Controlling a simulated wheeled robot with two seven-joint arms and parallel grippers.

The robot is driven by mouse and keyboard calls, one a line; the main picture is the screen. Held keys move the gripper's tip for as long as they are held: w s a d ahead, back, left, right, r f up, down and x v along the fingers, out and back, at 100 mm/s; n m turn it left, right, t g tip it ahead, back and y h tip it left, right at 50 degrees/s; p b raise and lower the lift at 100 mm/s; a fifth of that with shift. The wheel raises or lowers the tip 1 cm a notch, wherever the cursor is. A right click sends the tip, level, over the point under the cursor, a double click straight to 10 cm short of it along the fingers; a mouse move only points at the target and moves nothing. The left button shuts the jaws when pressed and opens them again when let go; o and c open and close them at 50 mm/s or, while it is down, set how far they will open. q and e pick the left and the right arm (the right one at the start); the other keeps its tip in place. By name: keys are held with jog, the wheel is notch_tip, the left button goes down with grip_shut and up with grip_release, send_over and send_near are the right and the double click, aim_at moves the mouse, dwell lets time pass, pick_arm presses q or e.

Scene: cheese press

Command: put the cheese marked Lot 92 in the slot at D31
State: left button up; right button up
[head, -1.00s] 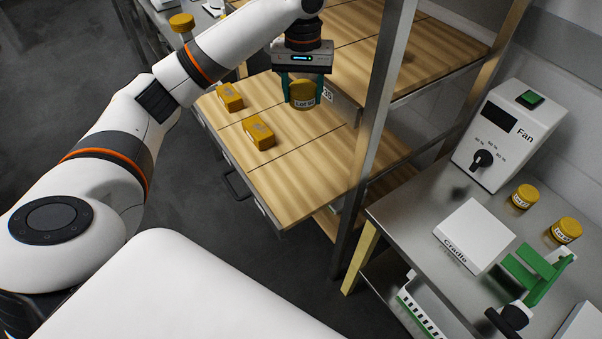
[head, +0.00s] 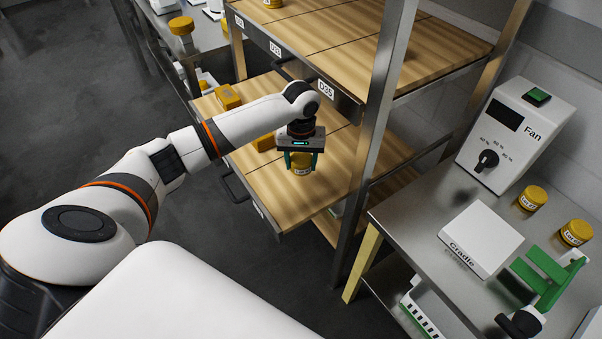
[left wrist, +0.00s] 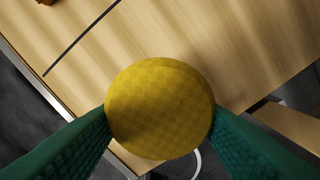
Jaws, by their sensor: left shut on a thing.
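My left gripper (head: 301,161) is shut on a round yellow cheese (head: 301,171), one teal finger on each side. The cheese has a white label starting with "Lot"; its number is too small to read now. In the left wrist view the cheese (left wrist: 160,108) fills the middle, seen from above. It is over the front right part of the lower wooden shelf (head: 262,184); I cannot tell whether it touches the boards. The upper shelf (head: 340,40) has front tags, one reading D35 (head: 326,90); I cannot read a D31 tag. My right gripper is not in view.
Two yellow blocks, a far one (head: 228,97) and a nearer one (head: 264,143), lie on the lower shelf. A steel post (head: 380,110) stands right of it. The right bench holds a Fan box (head: 515,130), a white Cradle (head: 480,238) and two labelled cheeses (head: 532,198) (head: 576,233).

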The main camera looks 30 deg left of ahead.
aim_at(301, 173)
pick_arm(q)
notch_tip(301, 173, down, 5)
dwell(0.4)
jog(key=o, duration=1)
jog(key=shift+f, duration=0.1)
notch_tip(301, 173, up, 12)
jog(key=shift+r+p, duration=0.2)
jog(key=shift+p, duration=0.1)
jog(key=shift+d+f, duration=0.1)
